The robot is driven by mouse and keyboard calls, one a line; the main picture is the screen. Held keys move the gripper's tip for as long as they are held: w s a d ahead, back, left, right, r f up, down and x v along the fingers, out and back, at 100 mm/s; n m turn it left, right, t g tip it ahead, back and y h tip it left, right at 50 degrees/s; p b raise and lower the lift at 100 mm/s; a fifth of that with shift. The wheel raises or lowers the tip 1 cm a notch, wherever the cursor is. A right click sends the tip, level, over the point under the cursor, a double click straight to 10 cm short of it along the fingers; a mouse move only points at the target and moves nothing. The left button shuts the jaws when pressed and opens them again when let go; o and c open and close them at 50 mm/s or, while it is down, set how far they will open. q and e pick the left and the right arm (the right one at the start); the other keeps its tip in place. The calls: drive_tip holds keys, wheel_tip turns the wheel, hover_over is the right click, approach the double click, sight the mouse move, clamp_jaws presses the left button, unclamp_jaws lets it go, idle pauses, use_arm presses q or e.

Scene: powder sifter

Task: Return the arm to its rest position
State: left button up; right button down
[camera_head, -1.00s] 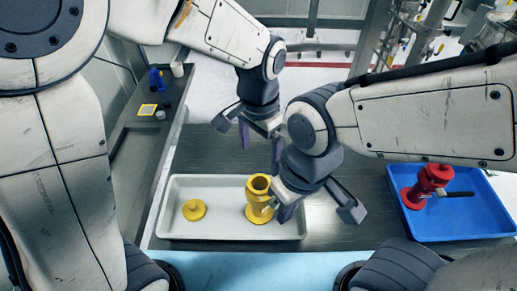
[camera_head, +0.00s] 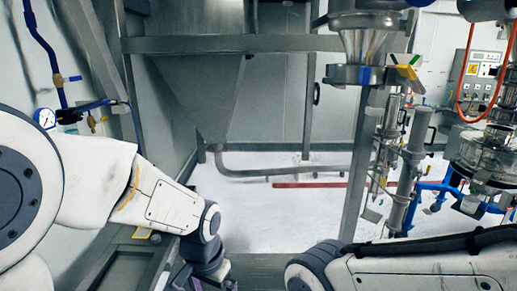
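My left arm comes in from the left, and its gripper (camera_head: 206,282) is at the bottom edge. Only the top of that gripper shows, and its fingertips are cut off, so I cannot tell whether it is open or shut. My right arm reaches in from the lower right. Its wrist is at the bottom centre, and its gripper is below the picture. A narrow strip of the grey worktable (camera_head: 258,265) shows between the arms. The trays and the parts on the table are out of view.
A metal frame with a hopper (camera_head: 360,45) stands at the back. Pipes and glass equipment (camera_head: 485,155) are at the right, near a control box (camera_head: 483,72). A pressure gauge (camera_head: 44,118) is on the left wall. White floor (camera_head: 285,215) lies behind the table.

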use_arm(q)
drive_tip(key=s+a+f+n+t, duration=0.1)
drive_tip(key=s+a+f+n, duration=0.15)
drive_tip(key=a+n, duration=0.45)
drive_tip(key=s+d+m+g+b, duration=0.2)
drive_tip(key=s+d+m+b, duration=0.4)
drive_tip(key=s+d+m, duration=0.3)
drive_tip(key=s+d, duration=0.2)
drive_tip(key=s, duration=0.2)
drive_tip(key=shift+s+d+f+m+h, duration=0.2)
drive_tip(key=shift+d+f+m+h, duration=0.05)
drive_tip(key=shift+m+h, duration=0.05)
